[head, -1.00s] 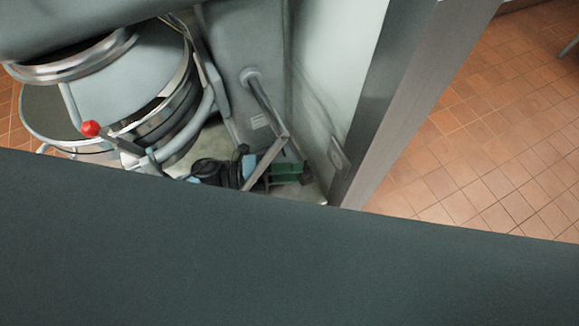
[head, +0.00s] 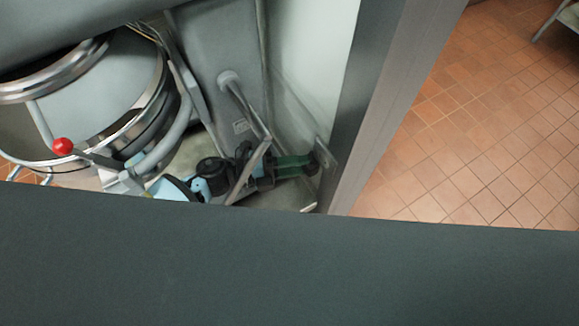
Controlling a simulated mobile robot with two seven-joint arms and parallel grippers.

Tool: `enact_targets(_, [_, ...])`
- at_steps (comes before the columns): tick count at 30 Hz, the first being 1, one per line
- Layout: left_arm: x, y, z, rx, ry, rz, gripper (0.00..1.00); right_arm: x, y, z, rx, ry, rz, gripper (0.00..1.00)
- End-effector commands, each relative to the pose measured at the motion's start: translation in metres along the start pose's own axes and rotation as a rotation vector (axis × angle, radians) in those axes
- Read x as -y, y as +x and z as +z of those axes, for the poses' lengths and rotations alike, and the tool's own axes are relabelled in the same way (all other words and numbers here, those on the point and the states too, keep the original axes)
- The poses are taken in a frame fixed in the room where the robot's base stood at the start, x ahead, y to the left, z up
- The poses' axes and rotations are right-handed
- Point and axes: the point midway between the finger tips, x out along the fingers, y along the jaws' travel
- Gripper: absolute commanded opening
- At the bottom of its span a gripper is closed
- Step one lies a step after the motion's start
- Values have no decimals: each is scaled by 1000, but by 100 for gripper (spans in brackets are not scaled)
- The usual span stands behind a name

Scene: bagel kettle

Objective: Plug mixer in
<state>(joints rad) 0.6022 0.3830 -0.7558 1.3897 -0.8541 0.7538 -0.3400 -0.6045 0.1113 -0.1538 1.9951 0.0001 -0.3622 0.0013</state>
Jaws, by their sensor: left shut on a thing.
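The mixer (head: 187,57) is a large grey machine at the upper left, with a steel bowl (head: 95,85) and a red-knobbed lever (head: 62,147). A wall outlet plate (head: 326,153) sits low on the pale wall, by the metal-edged wall end. My left gripper (head: 308,165), with green fingers, points right at the outlet. It is shut on a small dark thing at its fingertips, which looks like the plug (head: 313,168). The plug is at or very near the outlet face; I cannot tell whether it is inserted. My right gripper is not in view.
A broad dark surface (head: 300,265) fills the lower picture and hides what lies below. A grey mixer bar (head: 245,105) runs close by my left gripper. Open tiled floor (head: 480,130) lies right of the wall end (head: 385,100).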

Motion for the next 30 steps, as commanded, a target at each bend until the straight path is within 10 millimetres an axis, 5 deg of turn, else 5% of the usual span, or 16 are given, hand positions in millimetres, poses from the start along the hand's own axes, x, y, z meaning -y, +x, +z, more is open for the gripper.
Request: enact_targets(30, [0,7,3,-1,2,-3,16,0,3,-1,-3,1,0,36])
